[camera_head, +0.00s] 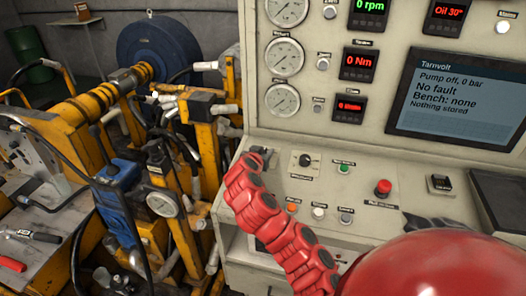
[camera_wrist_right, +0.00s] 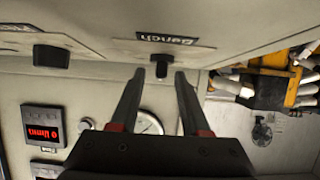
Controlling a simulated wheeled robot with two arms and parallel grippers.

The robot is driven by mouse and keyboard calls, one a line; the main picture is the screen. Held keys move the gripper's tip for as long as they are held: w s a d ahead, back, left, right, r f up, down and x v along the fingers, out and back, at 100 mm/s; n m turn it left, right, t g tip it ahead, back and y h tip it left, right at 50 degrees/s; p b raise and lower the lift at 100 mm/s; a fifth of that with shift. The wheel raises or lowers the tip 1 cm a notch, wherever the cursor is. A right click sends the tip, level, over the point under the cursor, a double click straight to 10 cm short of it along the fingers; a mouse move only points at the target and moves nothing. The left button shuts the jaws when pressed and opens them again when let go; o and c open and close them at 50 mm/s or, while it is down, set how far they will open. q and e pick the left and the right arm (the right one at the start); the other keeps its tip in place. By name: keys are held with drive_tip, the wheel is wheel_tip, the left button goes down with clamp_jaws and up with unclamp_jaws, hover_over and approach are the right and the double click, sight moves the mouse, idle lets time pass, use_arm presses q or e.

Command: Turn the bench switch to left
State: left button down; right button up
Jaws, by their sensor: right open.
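The bench switch is a small black knob (camera_wrist_right: 161,66) under an upside-down label reading Bench in the right wrist view. My right gripper (camera_wrist_right: 160,74) is open, with its two dark fingers pointing at the knob, one tip on either side of it. Gaps show between the knob and both fingers, and nothing is held. In the head view my red right arm reaches over the left end of the console, and the switch area is largely hidden around its end. My left gripper is not in view.
A second black knob (camera_head: 305,160) sits to the right, with a red button (camera_head: 383,187) farther right. The screen (camera_head: 459,99) reads "Bench: none". Yellow bench frames (camera_head: 70,115) with hoses stand at the left.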

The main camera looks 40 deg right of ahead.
clamp_jaws()
idle(0.4)
drive_tip(key=shift+s+d+r+n+t+y+p, duration=0.15)
drive_tip(key=shift+n+t+y+p, duration=0.5)
drive_tip(key=shift+n+p, duration=0.35)
drive_tip(key=n+y+p, duration=0.1)
drive_tip(key=p, duration=0.1)
drive_tip(key=n+t+y+p, duration=0.1)
drive_tip(key=n+p, duration=0.1)
drive_tip(key=n+t+y+p, duration=0.1)
drive_tip(key=y+p, duration=0.1)
drive_tip(key=shift+d+r+p, duration=0.15)
drive_tip(key=shift+r+p, duration=0.1)
drive_tip(key=shift+p, duration=0.1)
drive_tip(key=shift+d+f+n+t+y+p, duration=0.15)
drive_tip(key=shift+f+n+t+y+p, duration=0.1)
drive_tip(key=shift+n+y+p, duration=0.4)
drive_tip(key=shift+f+n+y+b, duration=0.1)
drive_tip(key=shift+n+y+b, duration=0.3)
drive_tip(key=shift+n+y, duration=0.65)
drive_tip(key=shift+n, duration=0.3)
